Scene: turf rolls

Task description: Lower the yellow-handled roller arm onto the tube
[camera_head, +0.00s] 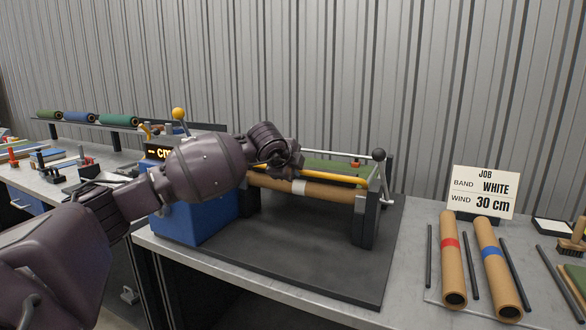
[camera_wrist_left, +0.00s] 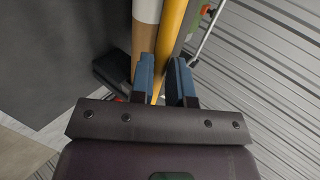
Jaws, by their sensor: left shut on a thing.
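The yellow handle (camera_head: 327,176) of the roller arm runs along the winding machine, also visible in the wrist view (camera_wrist_left: 171,38). The brown cardboard tube (camera_head: 335,192) with a white band (camera_head: 299,187) lies across the machine, just below and in front of the handle. In the left wrist view the tube (camera_wrist_left: 143,42) runs beside the handle; I cannot tell whether the roller touches it. My left gripper (camera_wrist_left: 164,75) is shut on the yellow handle, with blue fingers on either side; my arm hides the machine's left part in the head view (camera_head: 282,172). My right gripper is out of view.
A blue housing (camera_head: 195,222) with a yellow-knobbed lever stands at left. A crank with a black knob (camera_head: 379,155) rises at right. Red-banded (camera_head: 451,258) and blue-banded (camera_head: 493,262) tubes lie right, below a sign (camera_head: 484,191) reading WHITE, 30 cm. The black mat's front (camera_head: 330,275) is clear.

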